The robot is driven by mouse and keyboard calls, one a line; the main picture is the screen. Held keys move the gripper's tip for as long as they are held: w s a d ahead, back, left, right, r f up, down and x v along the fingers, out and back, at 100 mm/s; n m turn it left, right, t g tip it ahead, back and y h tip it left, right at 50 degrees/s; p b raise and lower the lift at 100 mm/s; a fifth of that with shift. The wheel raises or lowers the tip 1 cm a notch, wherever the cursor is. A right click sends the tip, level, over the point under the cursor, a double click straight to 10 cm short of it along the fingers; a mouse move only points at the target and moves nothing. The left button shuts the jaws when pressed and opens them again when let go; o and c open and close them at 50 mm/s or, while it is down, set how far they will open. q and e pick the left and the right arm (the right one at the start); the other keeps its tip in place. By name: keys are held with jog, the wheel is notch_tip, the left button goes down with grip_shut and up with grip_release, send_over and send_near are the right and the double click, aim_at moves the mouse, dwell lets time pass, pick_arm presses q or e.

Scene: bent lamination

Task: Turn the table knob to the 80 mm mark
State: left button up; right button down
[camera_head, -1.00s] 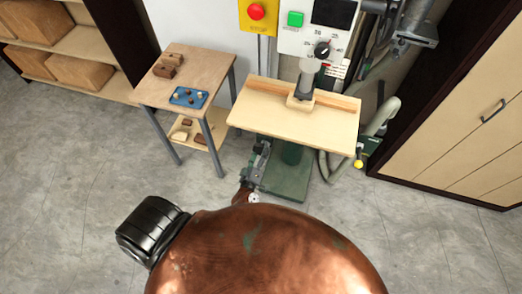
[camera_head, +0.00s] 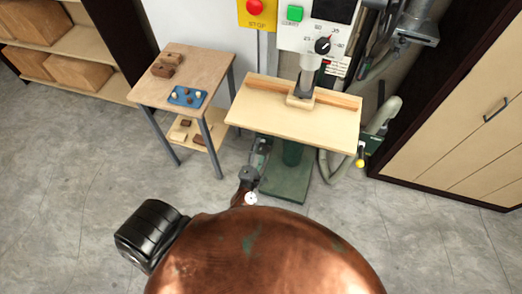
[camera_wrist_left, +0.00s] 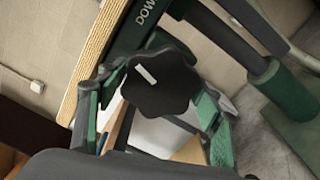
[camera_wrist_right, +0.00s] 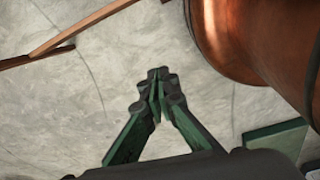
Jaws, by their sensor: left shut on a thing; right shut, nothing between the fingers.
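The table knob (camera_wrist_left: 160,82) is a black, lobed knob with a white pointer line, seen in the left wrist view in front of the green machine under the table. My left gripper (camera_wrist_left: 155,92) is shut on it, with a green finger at each side. In the head view my left gripper (camera_head: 260,153) is small, below the left part of the wooden table (camera_head: 290,120), and the knob cannot be made out there. No millimetre scale can be read. My right gripper (camera_wrist_right: 158,82) is shut and empty above the grey floor.
The drill press control panel (camera_head: 318,30) has a dial, a green button and a red stop button (camera_head: 255,8). A side table (camera_head: 190,75) with a blue tray (camera_head: 187,96) stands left. A hose and a cabinet (camera_head: 450,130) are at right. The floor in front is clear.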

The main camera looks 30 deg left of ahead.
pick_arm(q)
jog(key=shift+s+d+f+n+b, duration=0.1)
jog(key=shift+s+f+n+b, duration=0.1)
jog(key=shift+f+n, duration=0.35)
jog(key=shift+s+d+f+n+b, duration=0.15)
jog(key=shift+f+n, duration=0.2)
jog(key=shift+n, duration=0.4)
jog(key=o, duration=1.1)
jog(key=shift+w, duration=0.2)
jog(key=shift+a+r, duration=0.15)
jog(key=shift+s, duration=0.15)
jog(key=v, duration=1.1)
jog(key=shift+s+r, duration=0.2)
jog(key=shift+s, duration=0.15)
